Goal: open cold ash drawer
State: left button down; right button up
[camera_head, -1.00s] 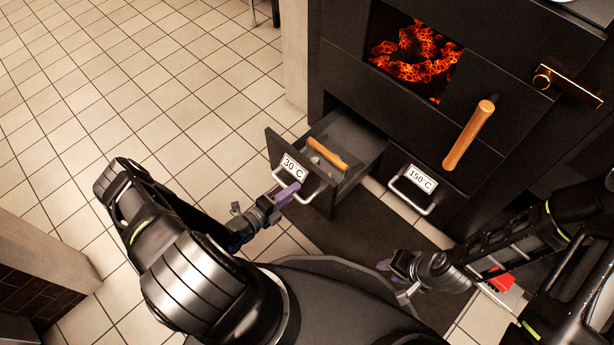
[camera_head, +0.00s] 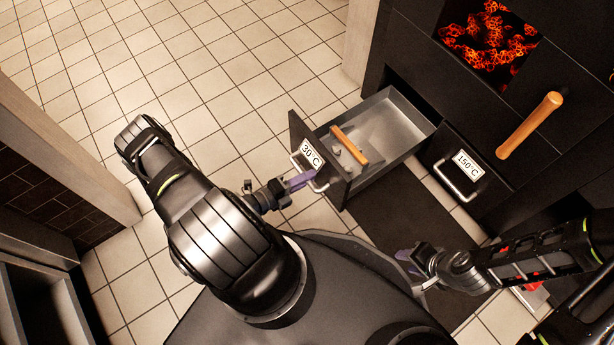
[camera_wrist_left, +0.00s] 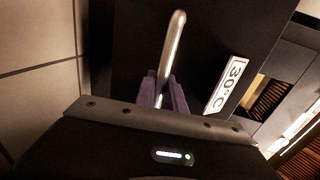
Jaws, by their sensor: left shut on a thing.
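The cold ash drawer (camera_head: 387,121), labelled 30°C, stands pulled well out of the black oven. Inside it lie a tool with an orange-brown wooden handle (camera_head: 346,144) and some small grey pieces. My left gripper (camera_head: 303,180) is shut on the drawer's metal bar handle (camera_head: 321,187). In the left wrist view its purple fingers are on both sides of the handle (camera_wrist_left: 173,52), next to the 30°C label (camera_wrist_left: 228,85). My right gripper (camera_head: 408,258) hangs low over the dark mat, away from the drawers; its finger gap is too small to judge.
The 150°C drawer (camera_head: 467,166) to the right is shut. Glowing coals (camera_head: 487,42) show in the oven opening above, with a wooden oven handle (camera_head: 530,124) beside it. A dark mat (camera_head: 390,213) lies on the tiled floor. Open tiles lie to the left.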

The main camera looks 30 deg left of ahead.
pick_arm(q)
jog(key=c, duration=1.4)
grip_release()
jog(key=p+v, duration=0.1)
jog(key=v, duration=0.6)
jog(key=shift+s+a+p, duration=0.15)
jog(key=shift+s+p, duration=0.2)
jog(key=shift+s, duration=0.05)
jog(key=shift+r, duration=0.1)
